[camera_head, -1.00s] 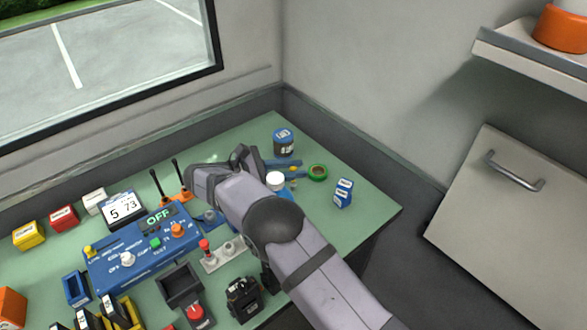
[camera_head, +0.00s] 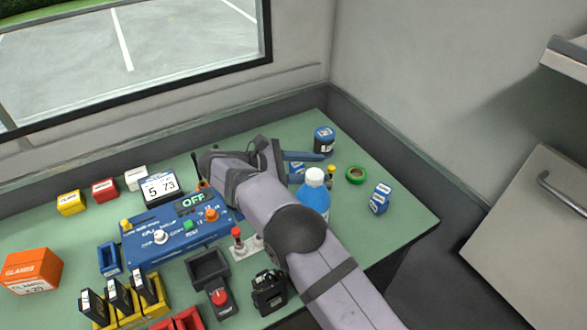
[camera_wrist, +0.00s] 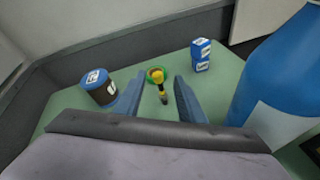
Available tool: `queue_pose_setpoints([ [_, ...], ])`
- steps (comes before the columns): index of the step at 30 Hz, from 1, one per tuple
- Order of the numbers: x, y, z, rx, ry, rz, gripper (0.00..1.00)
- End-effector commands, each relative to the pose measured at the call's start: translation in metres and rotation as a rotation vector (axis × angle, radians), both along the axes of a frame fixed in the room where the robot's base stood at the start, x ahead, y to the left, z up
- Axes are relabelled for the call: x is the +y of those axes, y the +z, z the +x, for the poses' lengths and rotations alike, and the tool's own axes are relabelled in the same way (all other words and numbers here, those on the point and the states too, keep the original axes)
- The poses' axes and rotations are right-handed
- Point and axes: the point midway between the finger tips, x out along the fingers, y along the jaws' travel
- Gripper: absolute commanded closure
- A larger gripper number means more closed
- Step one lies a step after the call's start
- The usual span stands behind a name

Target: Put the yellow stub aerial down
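The yellow stub aerial (camera_head: 332,172) stands on the green bench beside the green tape ring (camera_head: 356,175). In the wrist view the aerial (camera_wrist: 160,84) has a yellow upper part and a dark lower end, and it overlaps the tape ring (camera_wrist: 151,71) in the picture. My gripper (camera_wrist: 157,100) is open, its blue fingers wide apart. The aerial shows in the gap, beyond the fingertips, with clear space on both sides. In the head view my gripper (camera_head: 305,161) is left of the aerial, and nothing shows held in it.
A blue bottle (camera_head: 314,194) with a white cap stands close to my arm, large at right in the wrist view. A dark blue jar (camera_head: 324,140) is behind, and stacked small blue boxes (camera_head: 380,198) are right. The blue control panel (camera_head: 185,233) lies left.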

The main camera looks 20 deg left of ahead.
Motion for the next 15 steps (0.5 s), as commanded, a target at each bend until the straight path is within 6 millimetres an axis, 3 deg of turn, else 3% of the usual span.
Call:
queue_pose_setpoints([
  [6,0.031,0.011,-0.020,0.000,0.002,0.001,0.64],
  [15,0.048,0.021,-0.032,0.000,0.000,-0.001,0.64],
])
